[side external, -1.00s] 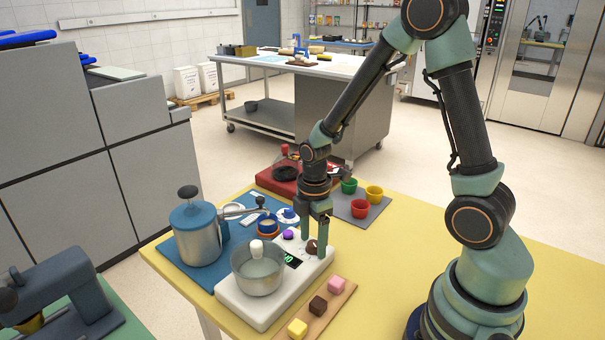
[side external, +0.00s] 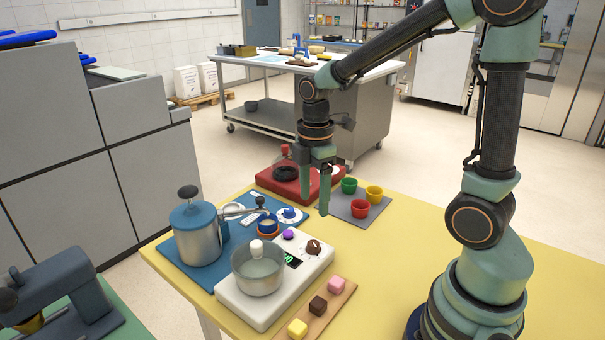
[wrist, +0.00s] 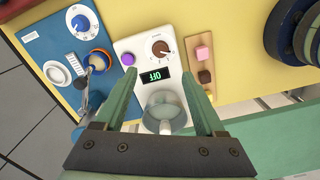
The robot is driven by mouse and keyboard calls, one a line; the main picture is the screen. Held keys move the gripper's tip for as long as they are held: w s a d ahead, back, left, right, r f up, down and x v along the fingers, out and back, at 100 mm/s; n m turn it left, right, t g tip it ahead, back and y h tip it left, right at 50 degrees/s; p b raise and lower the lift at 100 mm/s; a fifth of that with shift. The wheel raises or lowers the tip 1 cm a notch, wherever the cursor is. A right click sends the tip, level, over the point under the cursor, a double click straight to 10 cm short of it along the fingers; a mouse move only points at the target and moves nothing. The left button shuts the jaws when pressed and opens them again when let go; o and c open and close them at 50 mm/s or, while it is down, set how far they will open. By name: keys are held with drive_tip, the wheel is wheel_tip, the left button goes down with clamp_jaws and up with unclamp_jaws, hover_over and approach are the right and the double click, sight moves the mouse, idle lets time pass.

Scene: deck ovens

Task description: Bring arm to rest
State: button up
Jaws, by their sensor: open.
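My gripper (side external: 316,196) is open and empty, its fingers pointing down in the air above the yellow table (side external: 420,215). In the side view it hangs over the area behind the white scale-like unit (side external: 318,262), between the red device and the grey mat. In the wrist view my gripper (wrist: 163,105) has its two green fingers spread apart, with the white unit (wrist: 130,47) and its lit display between and beyond them. A brown knob (side external: 313,246) on that unit is clear of the fingers. My arm is raised and bent.
A metal pot (side external: 258,270) sits on the white unit. A blue-lidded canister (side external: 196,230) stands left on a blue mat. A red device (side external: 290,178) and coloured cups (side external: 360,208) stand at the back. A board (side external: 318,308) with several cubes lies in front.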

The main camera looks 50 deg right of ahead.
drive_tip(key=shift+r, duration=0.35)
drive_tip(key=s+a+r+m+t, duration=0.2)
drive_tip(key=r+m, duration=0.2)
drive_tip(key=m, duration=0.2)
drive_tip(key=s+a+r+m+t, duration=0.2)
drive_tip(key=r+m+t, duration=0.1)
drive_tip(key=m, duration=0.4)
drive_tip(key=shift+s+r+m+t, duration=0.3)
drive_tip(key=shift+s+r, duration=0.1)
drive_tip(key=shift+r, duration=0.35)
